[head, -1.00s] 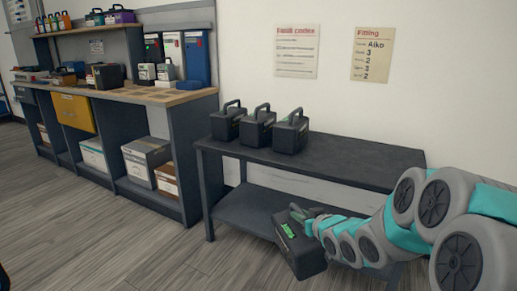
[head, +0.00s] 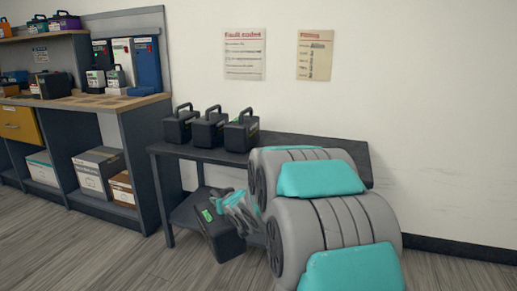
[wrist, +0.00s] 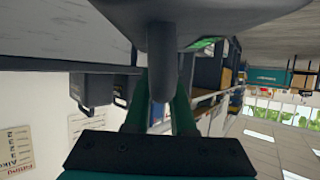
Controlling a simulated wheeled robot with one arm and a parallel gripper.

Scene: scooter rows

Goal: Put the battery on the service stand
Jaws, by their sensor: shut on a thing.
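My gripper (head: 232,208) is shut on the handle of a dark battery (head: 224,241) with a green mark on its top. The battery hangs tilted in front of a dark two-level stand (head: 318,147), below the level of its top. Three similar dark batteries (head: 210,131) stand upright in a row on the left part of the stand's top. I cannot tell whether this stand is the service stand.
A workbench (head: 88,102) with tools, bottles and cases stands at the left, with boxes (head: 97,170) on its lower shelf. Two papers (head: 245,53) hang on the wall. My arm covers the right part of the stand. Grey floor (head: 130,262) is clear in front.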

